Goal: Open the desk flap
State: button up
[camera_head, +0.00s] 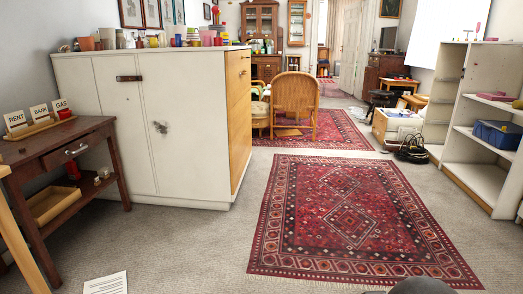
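I cannot make out for certain a desk flap in this view. A dark brown piece of furniture (371,76) stands far off at the back right, too small to tell whether it is a desk with a flap. My gripper is not in view.
A large white cabinet (105,105) with shut doors stands behind the table. A patterned red rug (350,215) lies on open floor. White shelves (478,135) stand at the right, with a dark coiled cable (412,149) nearby. A wooden chair (295,95) stands further back.

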aim_at(234, 76)
jog(key=i, duration=3.05)
jog(key=i+u, duration=0.15)
jog(key=i, duration=0.55)
jog(key=i+l, duration=0.2)
jog(key=i, duration=0.5)
jog(key=i+u, duration=0.3)
